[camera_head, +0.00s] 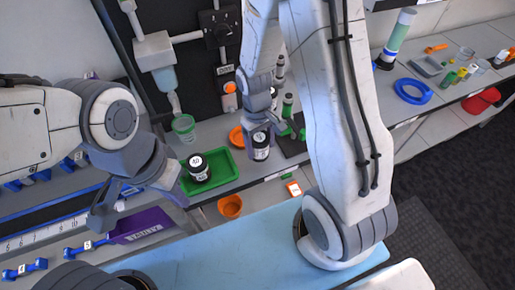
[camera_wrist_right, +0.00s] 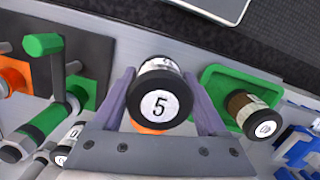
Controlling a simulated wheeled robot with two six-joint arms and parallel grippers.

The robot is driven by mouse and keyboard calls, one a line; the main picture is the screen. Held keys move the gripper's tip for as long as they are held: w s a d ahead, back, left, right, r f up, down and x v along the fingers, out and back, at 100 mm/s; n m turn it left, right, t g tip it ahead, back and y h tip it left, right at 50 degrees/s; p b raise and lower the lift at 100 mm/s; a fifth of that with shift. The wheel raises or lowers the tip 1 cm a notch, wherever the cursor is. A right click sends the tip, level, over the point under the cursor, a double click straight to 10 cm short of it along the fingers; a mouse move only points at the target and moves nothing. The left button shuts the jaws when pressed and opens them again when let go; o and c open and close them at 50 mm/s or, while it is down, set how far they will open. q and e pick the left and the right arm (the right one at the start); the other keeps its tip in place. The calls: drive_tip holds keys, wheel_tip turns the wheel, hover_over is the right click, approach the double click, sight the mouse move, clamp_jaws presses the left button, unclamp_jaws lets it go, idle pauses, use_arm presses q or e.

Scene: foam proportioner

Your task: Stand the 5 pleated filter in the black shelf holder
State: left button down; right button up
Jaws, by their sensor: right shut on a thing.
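The 5 filter (camera_wrist_right: 160,100) is a short cylinder with a black cap and a white "5" label. My right gripper (camera_wrist_right: 165,110) is shut on it, with a finger on each side. In the head view the filter (camera_head: 261,148) is upright below my right gripper (camera_head: 260,132), beside the green tray. Whether its base touches the shelf I cannot tell. A dark plate (camera_wrist_right: 98,50) with green and orange parts lies left of it in the wrist view; whether this is the black shelf holder I cannot tell. My left gripper (camera_head: 138,205) is open and empty at the left.
A green tray (camera_head: 225,176) holds another black-capped filter (camera_head: 198,167). A green cup (camera_head: 184,127) and an orange disc (camera_head: 238,137) are nearby. An orange cup (camera_head: 230,207) is in front.

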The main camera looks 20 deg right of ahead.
sight(257, 153)
drive_tip(key=shift+w+a+f, duration=0.3)
drive_tip(key=shift+w+f, duration=0.15)
drive_tip(key=shift+w, duration=0.1)
drive_tip(key=shift+f+p, duration=0.4)
drive_tip(key=shift+f, duration=1.55)
drive_tip(key=shift+f, duration=0.1)
drive_tip(key=o, duration=1.5)
